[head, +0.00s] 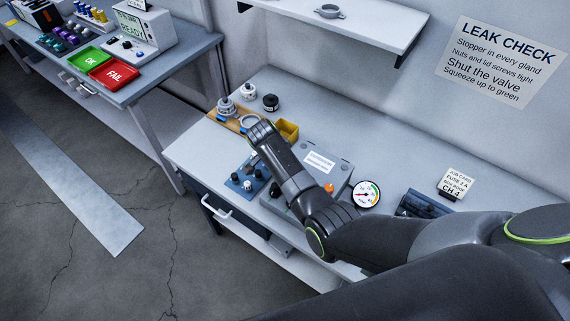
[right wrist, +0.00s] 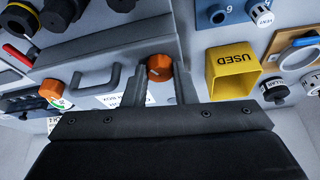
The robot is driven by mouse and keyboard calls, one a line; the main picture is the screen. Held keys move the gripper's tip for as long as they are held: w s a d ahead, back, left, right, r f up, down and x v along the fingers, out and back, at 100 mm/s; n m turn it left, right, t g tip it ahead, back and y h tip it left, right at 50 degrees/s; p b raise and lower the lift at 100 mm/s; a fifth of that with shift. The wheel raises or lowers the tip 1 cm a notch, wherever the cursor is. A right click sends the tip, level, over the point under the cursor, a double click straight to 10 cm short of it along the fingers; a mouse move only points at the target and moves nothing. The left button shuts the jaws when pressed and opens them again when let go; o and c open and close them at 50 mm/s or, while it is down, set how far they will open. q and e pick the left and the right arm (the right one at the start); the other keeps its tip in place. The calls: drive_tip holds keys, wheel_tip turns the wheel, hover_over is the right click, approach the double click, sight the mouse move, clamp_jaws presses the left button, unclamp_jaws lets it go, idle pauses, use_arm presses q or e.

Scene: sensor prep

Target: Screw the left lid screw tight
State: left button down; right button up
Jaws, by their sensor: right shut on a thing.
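In the right wrist view my right gripper (right wrist: 160,78) has its two fingers on either side of the left lid screw (right wrist: 159,66), an orange knob at the edge of the grey box, and is shut on it. The grey box (head: 340,176) has a white label (head: 319,162) on its lid. In the head view my right arm covers the left screw and the fingertips. The right lid screw (head: 329,188), also orange, stands free; it also shows in the right wrist view (right wrist: 52,91). How tight the left screw is, I cannot tell. My left gripper is not in view.
A yellow USED bin (right wrist: 231,73) stands close beside the gripper. A grey handle (right wrist: 96,80) rises from the lid. A round gauge (head: 367,196) is right of the box. A blue block with knobs (head: 245,181) lies in front; a wooden tray (head: 226,119) is at the left.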

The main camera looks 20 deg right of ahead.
drive_tip(key=m+b, duration=0.1)
drive_tip(key=m, duration=0.1)
drive_tip(key=m+g+b, duration=0.1)
drive_tip(key=m, duration=0.1)
drive_tip(key=shift+w+a+f+h, duration=0.1)
drive_tip(key=shift+w+f+h, duration=0.05)
drive_tip(key=shift+h, duration=0.15)
drive_tip(key=shift+m+g+b, duration=0.6)
drive_tip(key=shift+m+b, duration=0.15)
drive_tip(key=shift+m, duration=0.15)
drive_tip(key=o, duration=1)
drive_tip(key=shift+r, duration=0.2)
